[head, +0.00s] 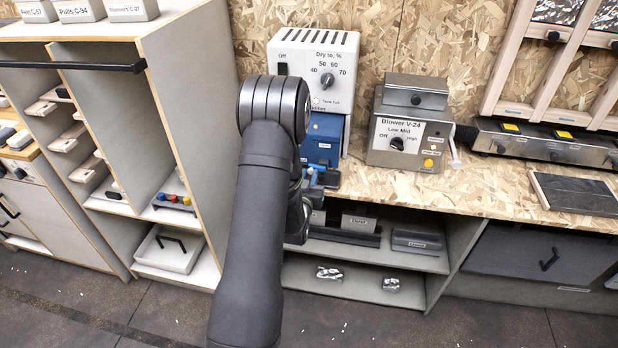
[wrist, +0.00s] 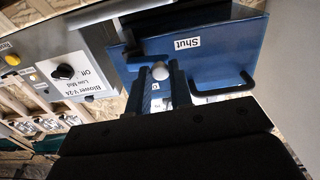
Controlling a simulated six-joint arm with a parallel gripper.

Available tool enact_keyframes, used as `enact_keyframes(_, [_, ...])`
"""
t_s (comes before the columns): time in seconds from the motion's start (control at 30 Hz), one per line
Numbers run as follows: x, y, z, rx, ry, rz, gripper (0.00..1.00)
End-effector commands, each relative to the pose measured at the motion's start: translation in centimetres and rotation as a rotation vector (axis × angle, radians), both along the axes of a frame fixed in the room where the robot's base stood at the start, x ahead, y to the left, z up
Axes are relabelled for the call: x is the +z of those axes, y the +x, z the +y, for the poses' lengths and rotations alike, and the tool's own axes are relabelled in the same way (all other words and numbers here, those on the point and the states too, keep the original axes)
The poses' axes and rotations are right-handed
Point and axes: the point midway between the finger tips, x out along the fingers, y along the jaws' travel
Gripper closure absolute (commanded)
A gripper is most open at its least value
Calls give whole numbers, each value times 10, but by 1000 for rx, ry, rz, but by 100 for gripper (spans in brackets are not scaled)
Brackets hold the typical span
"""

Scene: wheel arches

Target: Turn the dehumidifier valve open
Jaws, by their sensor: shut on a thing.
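The dehumidifier (head: 313,60) is a white box with a humidity dial, standing on the bench against the chipboard wall. Below its dial is a blue front (head: 322,140), partly hidden by my arm. In the wrist view the blue front (wrist: 215,65) fills the upper middle, with an upside-down "Shut" label (wrist: 187,43) and a black bar handle (wrist: 228,90). My gripper (wrist: 160,82) is at the blue front, its fingers shut around the valve, whose pale rounded end (wrist: 159,71) shows between them. The head view mostly hides the gripper behind my arm.
A grey Blower V-24 box (head: 410,125) stands on the bench to the right, with a dark tray (head: 574,192) farther right. A tall shelf unit (head: 190,110) stands close on the left. Open shelves (head: 350,285) lie under the bench.

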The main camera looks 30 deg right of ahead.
Motion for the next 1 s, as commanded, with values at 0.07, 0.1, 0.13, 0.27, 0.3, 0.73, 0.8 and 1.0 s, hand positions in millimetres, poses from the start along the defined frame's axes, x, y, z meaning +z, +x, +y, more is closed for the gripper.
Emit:
enact_keyframes(0.07, [2, 0, 0, 0, 36, -37, 100])
enact_keyframes(0.1, [4, 0, -1, 0, 58, -59, 100])
enact_keyframes(0.13, [5, 0, -1, 0, 76, -77, 100])
enact_keyframes(0.27, [8, -1, -1, 0, 159, -161, 100])
enact_keyframes(0.3, [9, -1, -2, 0, 187, -187, 100])
enact_keyframes(0.73, [21, -7, -7, 0, 475, -478, 100])
enact_keyframes(0.8, [23, -8, -8, -1, 522, -525, 100])
enact_keyframes(1.0, [27, -11, -12, 0, 656, -659, 100])
